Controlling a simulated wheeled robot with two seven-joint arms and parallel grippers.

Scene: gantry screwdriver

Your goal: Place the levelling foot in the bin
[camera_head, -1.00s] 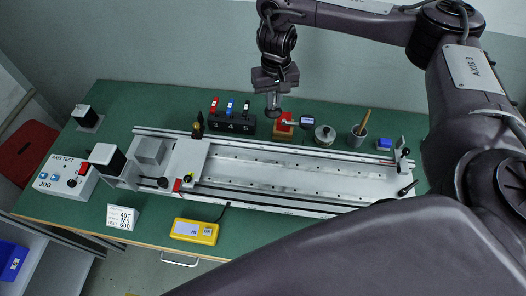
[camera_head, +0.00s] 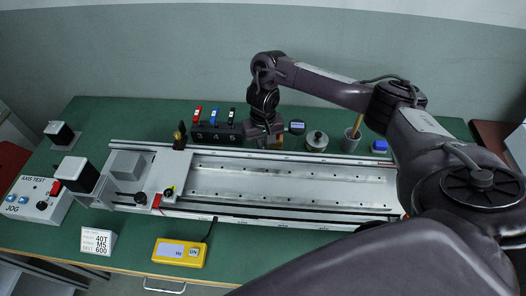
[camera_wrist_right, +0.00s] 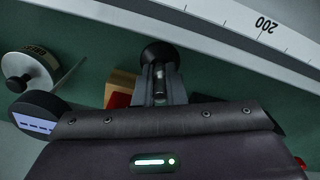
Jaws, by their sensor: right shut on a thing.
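My right gripper (camera_head: 264,142) is low at the back rail of the gantry, between the numbered block and the dial gauge. In the wrist view its fingers (camera_wrist_right: 160,92) are shut on the levelling foot (camera_wrist_right: 160,54), which has a dark round pad and a metal stud. The pad points away from the palm. In the head view the gripper hides the foot, so I cannot tell whether it touches anything. My left gripper is out of view.
The long gantry (camera_head: 290,183) fills the middle of the green table. Near my right gripper are the numbered block (camera_head: 215,133), dial gauge (camera_head: 297,127), round tin (camera_head: 316,141) and brush cup (camera_head: 350,142). A yellow meter (camera_head: 179,252) lies in front.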

